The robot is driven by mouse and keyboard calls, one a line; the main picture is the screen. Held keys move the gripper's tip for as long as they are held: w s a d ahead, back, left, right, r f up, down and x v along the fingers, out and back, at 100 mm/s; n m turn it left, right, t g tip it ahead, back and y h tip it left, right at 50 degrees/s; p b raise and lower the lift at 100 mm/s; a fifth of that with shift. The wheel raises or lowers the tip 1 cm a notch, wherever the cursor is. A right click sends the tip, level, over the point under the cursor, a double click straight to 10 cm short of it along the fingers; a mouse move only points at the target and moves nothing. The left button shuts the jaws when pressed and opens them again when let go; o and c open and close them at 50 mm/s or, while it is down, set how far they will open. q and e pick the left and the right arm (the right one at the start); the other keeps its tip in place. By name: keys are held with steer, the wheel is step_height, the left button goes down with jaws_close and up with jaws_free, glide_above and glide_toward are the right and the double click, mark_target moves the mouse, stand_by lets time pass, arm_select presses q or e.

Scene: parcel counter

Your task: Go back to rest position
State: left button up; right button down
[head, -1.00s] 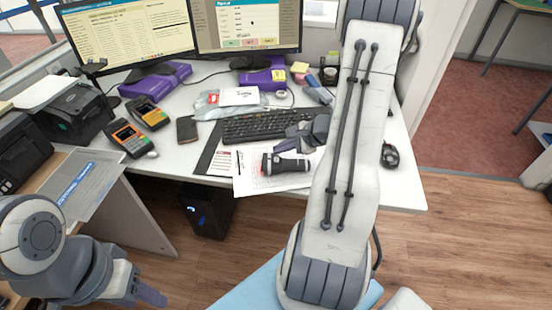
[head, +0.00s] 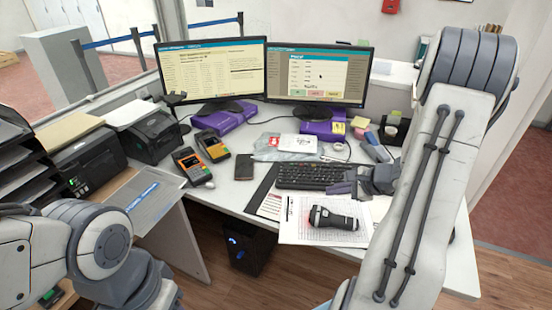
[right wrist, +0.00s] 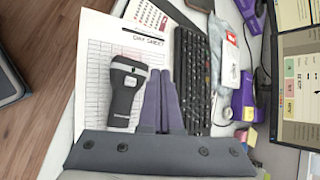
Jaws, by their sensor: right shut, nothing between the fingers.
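My right gripper (head: 350,186) is over the right part of the keyboard in the head view. In the right wrist view its two purple-grey fingers (right wrist: 160,102) are together with nothing between them. A black handheld scanner (head: 335,218) lies on a printed sheet (head: 290,232), apart from the fingers. In the right wrist view the scanner (right wrist: 126,92) lies left of the fingers. My left arm (head: 100,245) is at the lower left of the head view; its fingers are outside the picture.
The keyboard (head: 310,176) lies below two monitors (head: 318,75). Card terminals (head: 192,166), a phone (head: 244,166) and a printer (head: 152,135) stand to the left. A computer case (head: 248,248) is under the desk. Bare floor shows at the bottom.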

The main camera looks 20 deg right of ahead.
steer(key=s+a+r+n+g+y+p, duration=0.1)
steer(key=a+r+n+g, duration=0.2)
steer(key=a, duration=0.5)
steer(key=a+r+n+g+y, duration=0.1)
steer(key=a+r+n, duration=0.1)
steer(key=a+n, duration=0.45)
steer(key=s+a+r+n+g+y+p, duration=0.1)
steer(key=a+r+n+g, duration=0.15)
steer(key=a, duration=0.65)
steer(key=s+a+r+n+g+h+p, duration=0.1)
steer(key=s+a+r+n+h, duration=0.1)
steer(key=s+a+n, duration=0.3)
steer(key=s+a+r+n+g+h+p, duration=0.1)
steer(key=s+a+r+n, duration=0.4)
steer(key=s+n, duration=0.8)
steer(key=shift+a+r+h+p, duration=0.2)
steer(key=shift+a+h+p, duration=0.45)
steer(key=shift+h, duration=0.55)
